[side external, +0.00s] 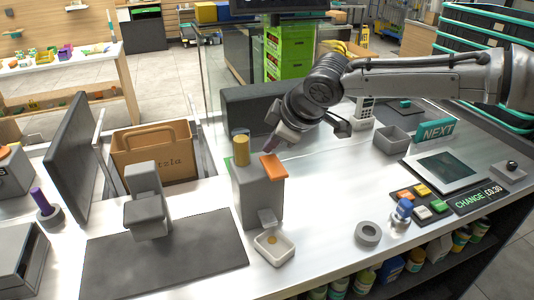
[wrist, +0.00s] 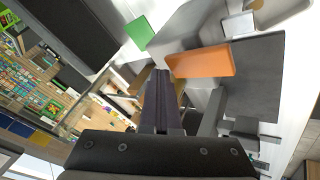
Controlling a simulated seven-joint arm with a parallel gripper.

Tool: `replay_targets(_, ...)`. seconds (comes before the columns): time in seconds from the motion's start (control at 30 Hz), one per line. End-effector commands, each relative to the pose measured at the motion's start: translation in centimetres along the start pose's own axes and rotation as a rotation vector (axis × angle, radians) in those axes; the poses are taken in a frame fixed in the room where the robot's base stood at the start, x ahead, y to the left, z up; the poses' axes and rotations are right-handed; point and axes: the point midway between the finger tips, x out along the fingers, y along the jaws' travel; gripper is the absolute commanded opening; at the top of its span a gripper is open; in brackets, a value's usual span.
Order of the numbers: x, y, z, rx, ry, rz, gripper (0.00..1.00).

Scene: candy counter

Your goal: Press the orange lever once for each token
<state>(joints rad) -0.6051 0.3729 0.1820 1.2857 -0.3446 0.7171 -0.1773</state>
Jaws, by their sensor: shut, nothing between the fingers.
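The orange lever (side external: 274,167) sticks out from the top of a grey dispenser (side external: 258,196) with a yellow cylinder (side external: 241,147) on top. In the wrist view the orange lever (wrist: 200,62) lies just right of the fingertips. My gripper (side external: 270,146) is shut and empty, just above and behind the lever; I cannot tell whether it touches. The shut fingers also show in the wrist view (wrist: 161,75). A white tray (side external: 274,256) below the spout holds a small yellow-orange piece. Several coloured square pieces (side external: 422,190) lie on the dark CHANGE mat (side external: 462,205); I cannot tell whether they are the tokens.
A grey stand (side external: 147,205) is on a dark mat (side external: 165,266) at left, near a paper bag (side external: 155,150). A grey ring (side external: 368,233) and a blue-topped item (side external: 402,210) stand at right. A NEXT sign (side external: 435,130) is further back. The counter between dispenser and ring is clear.

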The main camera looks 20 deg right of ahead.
Motion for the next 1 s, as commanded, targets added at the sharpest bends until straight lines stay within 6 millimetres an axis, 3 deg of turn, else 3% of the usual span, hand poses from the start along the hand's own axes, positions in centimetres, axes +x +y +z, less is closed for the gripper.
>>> replay_targets(0.37, -0.6, 0.4, -0.5, 0.001, 0.011, 0.005, 0.00)
replay_targets(1.0, -4.0, 2.9, -2.9, 0.001, 0.013, 0.007, 0.00)
